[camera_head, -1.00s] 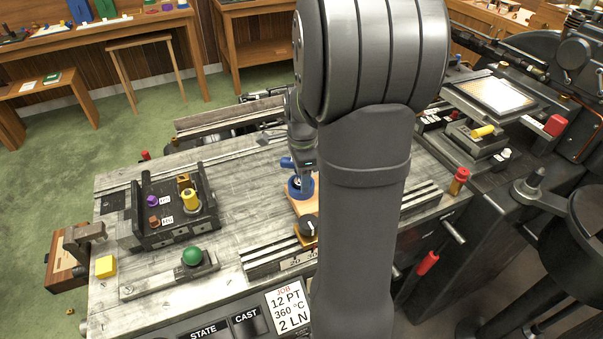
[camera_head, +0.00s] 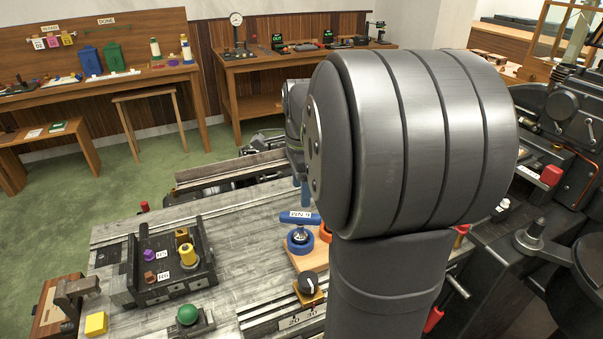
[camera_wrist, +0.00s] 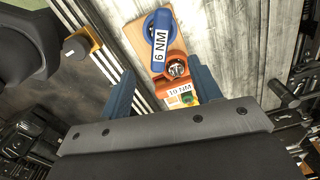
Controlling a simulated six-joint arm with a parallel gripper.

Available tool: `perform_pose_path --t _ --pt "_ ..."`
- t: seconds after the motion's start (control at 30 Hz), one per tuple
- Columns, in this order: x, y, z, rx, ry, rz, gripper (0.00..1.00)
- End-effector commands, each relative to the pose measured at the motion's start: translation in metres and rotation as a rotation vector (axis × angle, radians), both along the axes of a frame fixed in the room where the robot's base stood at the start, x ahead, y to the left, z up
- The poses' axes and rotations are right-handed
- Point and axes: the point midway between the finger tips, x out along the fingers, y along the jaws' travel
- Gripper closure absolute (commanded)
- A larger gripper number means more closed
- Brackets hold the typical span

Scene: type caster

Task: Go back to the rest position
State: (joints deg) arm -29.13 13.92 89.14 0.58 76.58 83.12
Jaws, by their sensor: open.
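My gripper (camera_wrist: 162,68) is open, its two blue fingers apart with nothing held between them in the wrist view. Below it lies a wooden stand (camera_wrist: 140,42) with a blue 6 NM tool (camera_wrist: 158,28) and an orange 10 NM tool (camera_wrist: 180,88). In the head view the blue tool (camera_head: 300,217) sits in its blue ring, clear of the gripper. The orange tool (camera_head: 325,233) is partly hidden by my arm. My arm hides most of the gripper in the head view, where a blue finger shows above the blue tool.
A grey workbench holds a black rack (camera_head: 170,265), a green ball knob (camera_head: 187,314), a yellow block (camera_head: 96,323) and a black dial (camera_head: 308,284). Dark machinery (camera_head: 565,120) stands at right. Side tables stand behind. The bench between rack and stand is clear.

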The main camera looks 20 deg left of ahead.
Motion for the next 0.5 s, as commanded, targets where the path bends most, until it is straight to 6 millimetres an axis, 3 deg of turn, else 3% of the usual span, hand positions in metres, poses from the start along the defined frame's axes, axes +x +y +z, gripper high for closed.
perform_pose_path --t 0.2,0.5 --pt "0.0 0.0 0.03 0.001 -0.002 0.0 0.42" --pt "0.0 -0.001 0.036 -0.001 0.001 0.0 0.42"
